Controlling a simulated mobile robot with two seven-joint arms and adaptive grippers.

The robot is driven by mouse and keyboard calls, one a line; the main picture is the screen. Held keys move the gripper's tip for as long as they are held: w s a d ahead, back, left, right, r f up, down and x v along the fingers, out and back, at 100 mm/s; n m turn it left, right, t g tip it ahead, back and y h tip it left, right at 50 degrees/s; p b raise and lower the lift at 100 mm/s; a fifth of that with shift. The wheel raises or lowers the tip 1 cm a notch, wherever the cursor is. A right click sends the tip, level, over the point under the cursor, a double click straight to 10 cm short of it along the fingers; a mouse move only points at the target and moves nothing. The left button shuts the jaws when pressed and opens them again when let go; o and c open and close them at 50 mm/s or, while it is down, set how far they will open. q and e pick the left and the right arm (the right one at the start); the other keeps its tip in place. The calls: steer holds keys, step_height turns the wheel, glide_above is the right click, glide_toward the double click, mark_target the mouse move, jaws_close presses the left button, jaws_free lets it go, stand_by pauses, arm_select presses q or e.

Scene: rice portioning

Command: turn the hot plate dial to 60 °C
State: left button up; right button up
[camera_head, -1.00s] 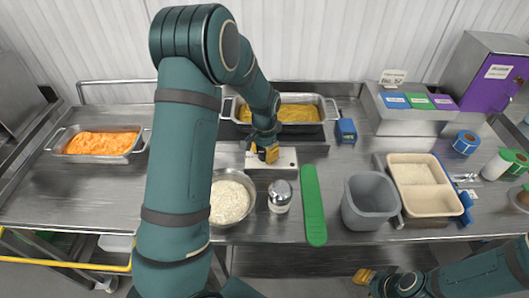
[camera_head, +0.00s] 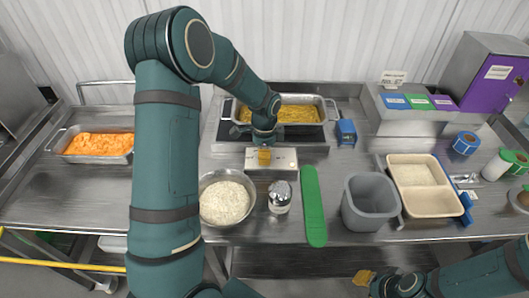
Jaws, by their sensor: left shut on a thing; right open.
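The hot plate (camera_head: 285,162) stands at the back middle of the counter, with a pale front panel and a metal pan (camera_head: 328,108) of yellow food on its dark top. My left gripper (camera_head: 264,158) points down at the front panel, with its yellow fingertips shut at the dial's place. The dial itself is hidden by the fingers, so its setting cannot be read. My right gripper (camera_head: 364,277) is open and empty, low in front of the counter's edge.
A bowl of rice (camera_head: 226,200), a glass shaker (camera_head: 280,197) and a green strip (camera_head: 314,205) stand in front of the hot plate. A grey tub (camera_head: 370,204) and a beige two-part tray (camera_head: 433,202) are to the right. A pan of orange food (camera_head: 97,145) is at left.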

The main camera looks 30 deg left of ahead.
arm_select(q)
steer(key=shift+m, duration=1.5)
steer(key=o, duration=1.2)
steer(key=shift+o, duration=0.2)
